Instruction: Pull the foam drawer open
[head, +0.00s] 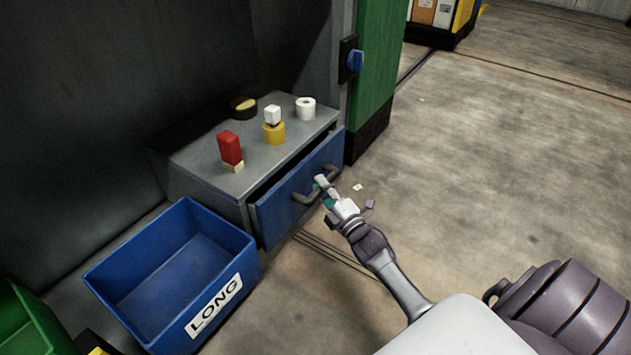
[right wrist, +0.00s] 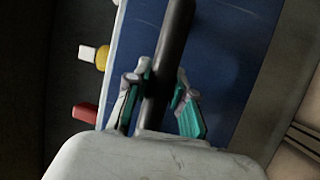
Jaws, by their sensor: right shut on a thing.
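The foam drawer (head: 275,207) has a blue front and sits in a low grey cabinet (head: 205,180). A dark gap shows behind the top edge of its front, so it stands partly open. Its dark bar handle (head: 303,198) sticks out from the front. My right gripper (head: 325,188) is at the right part of the handle, shut on it. In the right wrist view the handle (right wrist: 178,40) runs between the two fingers (right wrist: 160,95), with the blue drawer front (right wrist: 225,50) behind. My left gripper is not in view.
On the cabinet top stand a red block (head: 230,147), a yellow piece (head: 274,134) with a white block (head: 272,113), a white roll (head: 306,107) and a dark-and-yellow roll (head: 243,107). A blue bin marked LONG (head: 220,300) stands close left of the drawer. Floor on the right is clear.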

